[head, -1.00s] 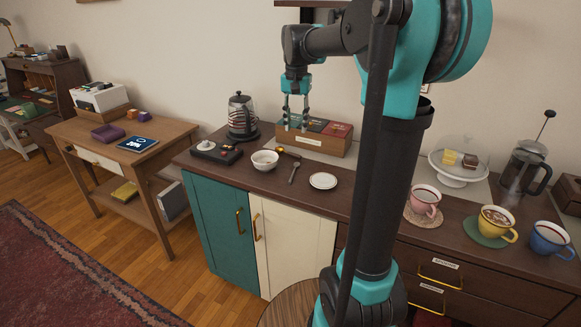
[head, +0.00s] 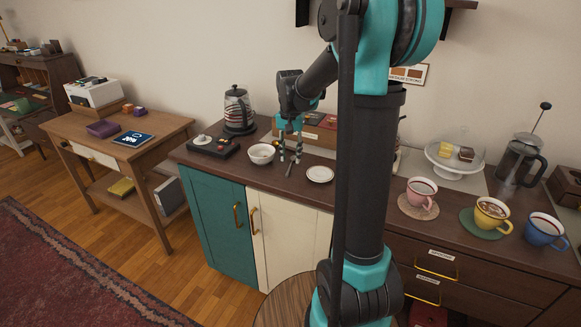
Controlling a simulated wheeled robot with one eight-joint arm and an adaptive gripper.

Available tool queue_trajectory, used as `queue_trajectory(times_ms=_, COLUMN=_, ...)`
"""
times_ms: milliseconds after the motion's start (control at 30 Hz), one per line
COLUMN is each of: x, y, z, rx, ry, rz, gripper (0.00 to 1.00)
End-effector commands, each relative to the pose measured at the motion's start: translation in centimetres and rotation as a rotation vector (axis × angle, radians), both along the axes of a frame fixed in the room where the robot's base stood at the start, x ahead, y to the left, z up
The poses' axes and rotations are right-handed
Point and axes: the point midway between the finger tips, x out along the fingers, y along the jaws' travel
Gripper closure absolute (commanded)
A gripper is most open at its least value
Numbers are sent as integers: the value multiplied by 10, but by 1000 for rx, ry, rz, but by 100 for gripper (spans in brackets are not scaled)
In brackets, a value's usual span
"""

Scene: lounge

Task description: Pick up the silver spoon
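The silver spoon (head: 289,170) lies on the dark wooden counter (head: 340,195), between a white bowl (head: 261,154) and a small white plate (head: 320,174). Part of it is hidden by my gripper. My gripper (head: 289,160) points down over the spoon, with its two fingers apart on either side of the spoon's upper part. The gripper looks open and empty. I cannot tell whether its fingertips touch the counter.
A black tray (head: 213,148) and a glass kettle (head: 239,112) stand to the left. A wooden tea box (head: 325,133) stands close behind my gripper. Pink (head: 421,192), yellow (head: 492,215) and blue (head: 545,232) cups stand at the right.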

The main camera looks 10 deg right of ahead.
Motion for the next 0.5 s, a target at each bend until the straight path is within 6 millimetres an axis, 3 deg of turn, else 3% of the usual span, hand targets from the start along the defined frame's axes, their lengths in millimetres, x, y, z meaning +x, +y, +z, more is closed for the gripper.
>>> queue_trajectory(times_ms=200, x=0, y=2, z=-27, rx=0, ry=0, rz=0, gripper=66)
queue_trajectory(times_ms=500, x=0, y=2, z=-31, rx=0, ry=0, rz=0, gripper=68)
